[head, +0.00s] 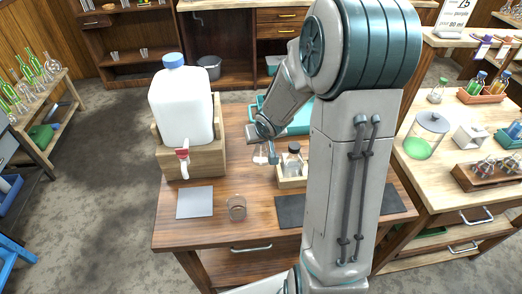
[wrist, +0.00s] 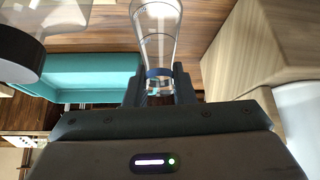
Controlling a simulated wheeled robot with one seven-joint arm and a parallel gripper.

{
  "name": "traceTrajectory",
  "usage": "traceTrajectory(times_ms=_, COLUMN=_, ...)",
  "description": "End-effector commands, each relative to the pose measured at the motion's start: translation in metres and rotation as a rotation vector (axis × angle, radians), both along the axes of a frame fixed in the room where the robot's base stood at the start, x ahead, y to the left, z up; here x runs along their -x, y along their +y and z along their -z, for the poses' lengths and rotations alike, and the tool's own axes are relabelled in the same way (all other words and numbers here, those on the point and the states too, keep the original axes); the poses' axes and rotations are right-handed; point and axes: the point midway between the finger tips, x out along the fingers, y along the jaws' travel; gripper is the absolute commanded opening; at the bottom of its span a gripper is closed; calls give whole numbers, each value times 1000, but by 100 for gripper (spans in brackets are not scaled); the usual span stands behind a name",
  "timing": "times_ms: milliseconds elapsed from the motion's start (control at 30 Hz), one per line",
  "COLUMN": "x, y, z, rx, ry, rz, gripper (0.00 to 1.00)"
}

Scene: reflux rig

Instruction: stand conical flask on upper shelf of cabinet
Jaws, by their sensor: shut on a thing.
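The conical flask (wrist: 156,32) is clear glass. In the wrist view its neck runs down between the two dark fingers of my gripper (wrist: 160,84), which is shut on it, and its body widens towards the top edge. In the head view the flask (head: 260,156) shows small and faint below my gripper (head: 270,150), over the wooden table; I cannot tell how far its base is from the tabletop. My arm hides part of the view. A wooden shelf unit (head: 124,20) with glassware stands at the back left; I cannot tell whether it is the cabinet meant.
A white jug with blue cap (head: 182,105) sits in a wooden stand (head: 203,160) left of the flask. A dark-capped bottle (head: 292,160) stands in a wooden holder to its right. A teal tray (head: 300,122) lies behind. A beaker (head: 237,208) and grey mat (head: 195,202) are in front.

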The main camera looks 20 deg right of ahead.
Motion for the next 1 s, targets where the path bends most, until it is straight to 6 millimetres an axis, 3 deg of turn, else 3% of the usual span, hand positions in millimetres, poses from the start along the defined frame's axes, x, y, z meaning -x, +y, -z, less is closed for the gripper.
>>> traceTrajectory(times_ms=33, x=0, y=1, z=12, rx=0, ry=3, rz=-2, gripper=0)
traceTrajectory(times_ms=200, x=1, y=1, z=34, rx=0, ry=3, rz=-1, gripper=0)
traceTrajectory(times_ms=667, x=0, y=0, z=40, rx=-1, ry=1, rz=1, gripper=0)
traceTrajectory(times_ms=700, x=0, y=0, z=38, rx=-1, ry=1, rz=1, gripper=34)
traceTrajectory(times_ms=733, x=0, y=0, z=38, rx=-1, ry=1, rz=1, gripper=42)
traceTrajectory(times_ms=1000, x=0, y=0, z=38, rx=0, ry=1, rz=0, gripper=45)
